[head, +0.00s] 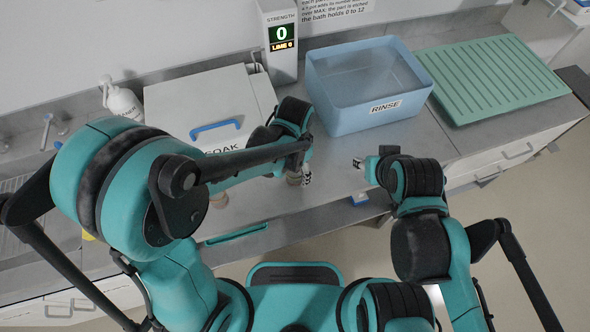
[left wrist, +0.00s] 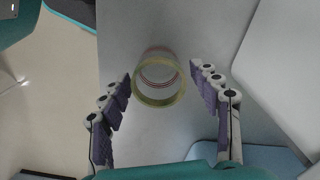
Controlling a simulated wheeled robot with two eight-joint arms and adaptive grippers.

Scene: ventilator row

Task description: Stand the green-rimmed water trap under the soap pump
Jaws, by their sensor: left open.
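A clear, round water trap (left wrist: 160,78) with a yellowish-green rim stands on the grey counter in the left wrist view, red rings showing inside it. My left gripper (left wrist: 161,88) is open, one finger on each side of it with gaps between. In the head view my left gripper (head: 300,178) is low over the counter in front of the soak bath; my arm largely hides the trap there. A white bottle with a spout, seemingly the soap pump (head: 124,103), stands at the back left. My right gripper (head: 360,164) is over the counter to the right; its fingers are too small to judge.
The soak bath (head: 205,98) has a lid with a blue handle. Behind it stands a strength display (head: 280,45) reading 0. A blue rinse tub (head: 370,115) and a green ribbed drainer (head: 495,75) are to the right. A tap (head: 50,128) is at far left. Counter before the tub is mostly clear.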

